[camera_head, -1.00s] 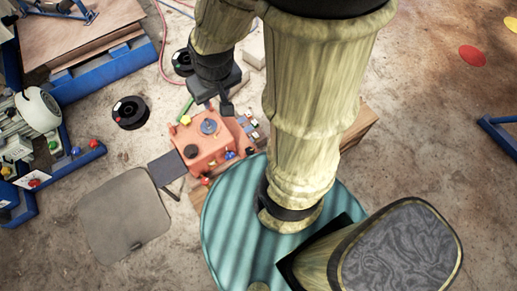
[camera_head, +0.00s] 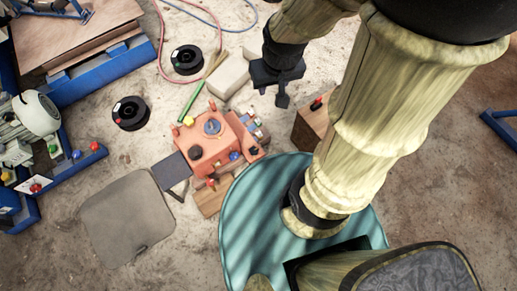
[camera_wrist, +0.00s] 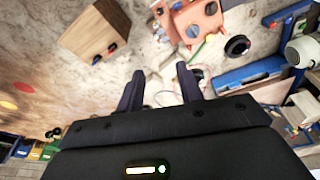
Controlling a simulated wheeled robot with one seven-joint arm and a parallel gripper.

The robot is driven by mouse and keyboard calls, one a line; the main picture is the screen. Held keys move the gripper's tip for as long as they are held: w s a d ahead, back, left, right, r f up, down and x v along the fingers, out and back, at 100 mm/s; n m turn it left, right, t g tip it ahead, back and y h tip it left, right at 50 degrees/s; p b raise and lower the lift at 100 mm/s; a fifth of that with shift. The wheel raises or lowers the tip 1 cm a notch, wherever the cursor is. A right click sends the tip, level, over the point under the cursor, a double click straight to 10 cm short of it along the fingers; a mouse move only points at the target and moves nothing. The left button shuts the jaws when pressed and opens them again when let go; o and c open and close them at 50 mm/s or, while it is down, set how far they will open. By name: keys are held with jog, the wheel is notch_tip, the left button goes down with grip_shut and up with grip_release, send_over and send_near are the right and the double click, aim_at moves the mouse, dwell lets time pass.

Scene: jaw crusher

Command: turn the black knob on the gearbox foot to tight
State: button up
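The orange gearbox (camera_head: 222,126) sits right of the grey mat in the head view. A black knob (camera_head: 195,152) shows on its near left part; I cannot tell if this is the foot knob, nor its setting. The gearbox also shows at the top of the wrist view (camera_wrist: 206,20), partly cut off, with a dark round part (camera_wrist: 193,31) on it. My gripper (camera_head: 281,97) hangs above and to the right of the gearbox, apart from it. In the wrist view my gripper (camera_wrist: 160,70) has its two fingers spread, with nothing between them.
A wooden box (camera_head: 307,128) with a red-topped part stands right of the gearbox; its knobs show in the wrist view (camera_wrist: 92,37). A pale block (camera_head: 228,75) lies behind the gearbox. Black spools (camera_head: 130,113) and a grey mat (camera_head: 125,218) lie left. Blue frames hold machinery at far left.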

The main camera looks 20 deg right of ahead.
jog(key=shift+o, duration=0.4)
jog(key=o, duration=0.4)
jog(key=shift+f, duration=0.1)
jog(key=shift+c, duration=0.2)
jog(key=o, duration=0.3)
jog(key=w+f+n+b, duration=0.2)
jog(key=f+b, duration=0.1)
jog(key=f, duration=0.2)
jog(key=w+f+n+b, duration=0.2)
jog(key=f+b, duration=0.2)
jog(key=f, duration=0.1)
jog(key=w+f+n+g+b, duration=0.1)
jog(key=w+f+n+b, duration=0.1)
jog(key=f, duration=0.3)
jog(key=shift+w+d+f+n+h+b, duration=0.25)
jog(key=shift+w+n+h+b, duration=0.2)
jog(key=shift+b, duration=0.35)
jog(key=shift+o, duration=0.2)
jog(key=n+g+b, duration=0.2)
jog(key=n+b, duration=1.7)
jog(key=b, duration=0.9)
send_over(254, 150)
notch_tip(254, 150, down, 56)
jog(key=shift+s+a+r+y, duration=0.1)
jog(key=shift+r+y, duration=0.2)
jog(key=shift+y, duration=0.15)
jog(key=shift+f, duration=0.1)
